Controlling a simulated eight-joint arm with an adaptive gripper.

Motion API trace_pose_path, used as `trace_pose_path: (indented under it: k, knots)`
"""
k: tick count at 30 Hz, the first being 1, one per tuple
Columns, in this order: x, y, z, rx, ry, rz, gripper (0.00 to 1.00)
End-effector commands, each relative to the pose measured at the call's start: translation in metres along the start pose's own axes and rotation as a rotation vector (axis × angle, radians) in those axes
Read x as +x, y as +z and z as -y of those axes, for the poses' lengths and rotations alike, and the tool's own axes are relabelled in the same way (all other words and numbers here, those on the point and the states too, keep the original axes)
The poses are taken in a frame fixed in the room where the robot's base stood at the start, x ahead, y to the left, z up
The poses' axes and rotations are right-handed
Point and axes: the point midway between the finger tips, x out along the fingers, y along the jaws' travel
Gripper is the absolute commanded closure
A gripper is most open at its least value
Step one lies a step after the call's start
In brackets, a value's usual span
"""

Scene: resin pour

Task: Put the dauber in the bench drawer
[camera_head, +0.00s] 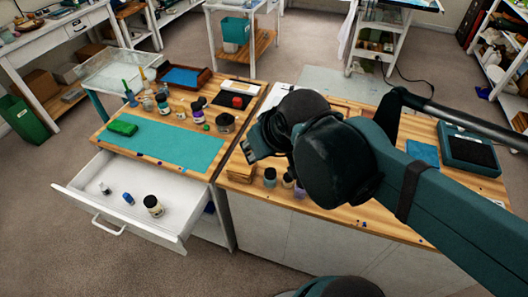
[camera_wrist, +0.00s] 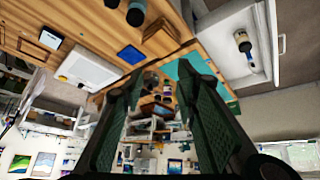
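The bench drawer (camera_head: 90,183) is pulled out at the left, below the bench top. It holds a small grey-and-white piece (camera_head: 105,188), a small blue piece (camera_head: 128,198) and a dark-lidded jar (camera_head: 153,205). Part of the drawer (camera_wrist: 262,72) shows at the upper right of the wrist view. I cannot tell which small item is the dauber. My gripper (camera_head: 252,150) is above the bench, right of the teal mat and the drawer. In the wrist view its two fingers (camera_wrist: 162,70) are apart, with nothing held between them.
A teal mat (camera_head: 175,146) with a green block (camera_head: 122,128) covers the left bench top. Several bottles and jars stand behind it. Small jars (camera_head: 270,177) and a wooden block (camera_head: 240,172) stand near the front edge under my arm. The floor left of the drawer is clear.

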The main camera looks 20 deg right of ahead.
Motion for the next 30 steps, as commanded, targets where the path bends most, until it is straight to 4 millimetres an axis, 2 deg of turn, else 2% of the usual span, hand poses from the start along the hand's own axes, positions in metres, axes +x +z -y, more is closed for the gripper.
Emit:
trace_pose_path:
  k: [7,30]
  knots:
    - [-0.003,0.015,-0.007,0.073,0.012,-0.019,0.69]
    - [-0.003,0.016,-0.007,0.078,0.012,-0.021,0.69]
